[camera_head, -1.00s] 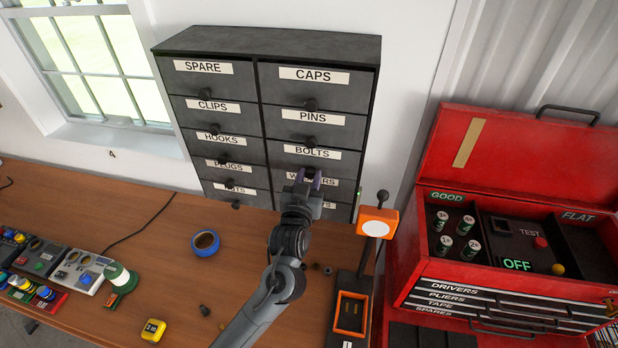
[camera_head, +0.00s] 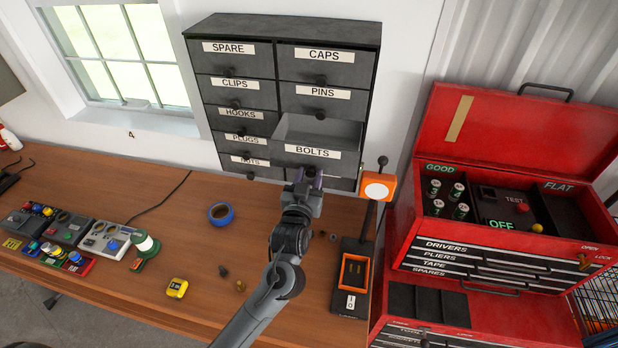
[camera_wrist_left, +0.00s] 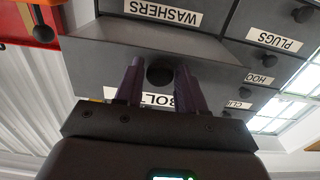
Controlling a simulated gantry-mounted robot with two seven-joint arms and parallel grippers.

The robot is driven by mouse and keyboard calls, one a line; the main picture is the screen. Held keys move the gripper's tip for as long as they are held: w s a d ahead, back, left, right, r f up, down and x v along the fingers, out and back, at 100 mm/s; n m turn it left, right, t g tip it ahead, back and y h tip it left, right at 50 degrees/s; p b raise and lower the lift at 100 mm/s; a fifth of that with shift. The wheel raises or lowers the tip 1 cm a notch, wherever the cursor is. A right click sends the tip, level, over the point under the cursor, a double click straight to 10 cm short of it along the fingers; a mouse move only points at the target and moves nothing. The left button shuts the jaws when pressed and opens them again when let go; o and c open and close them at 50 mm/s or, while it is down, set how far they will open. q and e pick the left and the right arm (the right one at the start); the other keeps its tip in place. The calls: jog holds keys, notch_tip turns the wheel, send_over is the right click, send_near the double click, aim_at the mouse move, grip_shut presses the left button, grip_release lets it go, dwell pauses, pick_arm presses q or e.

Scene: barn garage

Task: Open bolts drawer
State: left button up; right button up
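The bolts drawer (camera_head: 343,164) has a dark front with a white BOLTS label and stands well out of the dark cabinet (camera_head: 262,28), its inside showing above the front. My left gripper (camera_head: 308,175) is at the lower part of this drawer front. In the left wrist view its two purple fingers lie on either side of the round dark drawer knob (camera_wrist_left: 160,72), close against it. The fingers partly cover the BOLTS label there. The knob is hidden behind the fingers in the head view. My right gripper is not in view.
The other drawers look shut; the pulled-out drawer hides those below. An orange-topped device (camera_head: 379,187) stands just right of the cabinet. A blue tape roll (camera_head: 221,213) and yellow tape measure (camera_head: 177,288) lie on the wooden bench (camera_head: 150,190). A red toolbox (camera_head: 520,110) stands at right.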

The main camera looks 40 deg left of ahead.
pick_arm(q)
jog(key=shift+o, duration=1)
jog(key=shift+s, duration=0.1)
jog(key=shift+s+d, duration=0.2)
jog(key=b+v, duration=0.2)
jog(key=v, duration=0.8)
jog(key=shift+b, duration=0.3)
jog(key=shift+s, duration=0.1)
